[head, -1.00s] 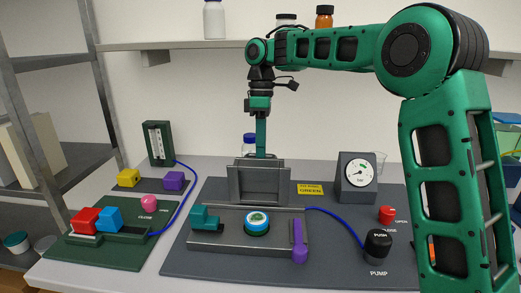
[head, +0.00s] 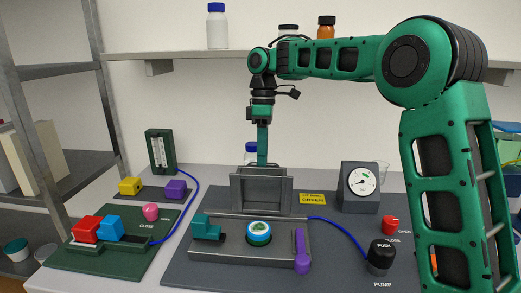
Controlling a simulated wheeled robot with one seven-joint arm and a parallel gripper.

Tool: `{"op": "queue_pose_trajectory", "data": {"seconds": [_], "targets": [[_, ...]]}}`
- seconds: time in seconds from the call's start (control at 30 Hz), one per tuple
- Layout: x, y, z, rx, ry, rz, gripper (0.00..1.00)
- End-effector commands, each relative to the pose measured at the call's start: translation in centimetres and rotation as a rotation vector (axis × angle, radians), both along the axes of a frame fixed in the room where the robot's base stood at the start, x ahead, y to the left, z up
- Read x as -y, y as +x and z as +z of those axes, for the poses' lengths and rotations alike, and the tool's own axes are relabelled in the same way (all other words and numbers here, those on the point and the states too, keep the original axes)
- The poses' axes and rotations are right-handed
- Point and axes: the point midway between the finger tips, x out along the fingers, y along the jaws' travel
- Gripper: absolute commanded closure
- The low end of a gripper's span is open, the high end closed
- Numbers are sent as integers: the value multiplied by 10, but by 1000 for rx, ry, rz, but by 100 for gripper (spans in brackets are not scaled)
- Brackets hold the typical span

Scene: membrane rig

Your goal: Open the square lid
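The square lid (head: 262,191) is a grey panel with raised edges, standing upright at the back of the grey block (head: 230,238).
A pressure gauge (head: 360,186), a black push pump (head: 380,255) and a red knob (head: 390,225) stand on the right. A green board (head: 110,258) with coloured blocks lies left. A blue-capped bottle (head: 251,148) stands behind my gripper. A shelf (head: 200,47) runs above.

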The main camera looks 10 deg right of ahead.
Motion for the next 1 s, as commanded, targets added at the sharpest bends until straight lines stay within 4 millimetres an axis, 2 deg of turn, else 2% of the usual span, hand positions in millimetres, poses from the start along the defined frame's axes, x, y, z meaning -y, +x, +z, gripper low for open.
{"op": "queue_pose_trajectory", "data": {"seconds": [0.17, 0.33, 0.53, 0.73, 1.0], "targets": [[1, 5, 21, 2, 1, -1, 71], [3, 12, 54, 3, 2, -1, 71], [2, 18, 84, 2, 2, 1, 71], [3, 21, 99, 0, 1, 2, 71], [3, 21, 103, 0, 1, 2, 71]]}}
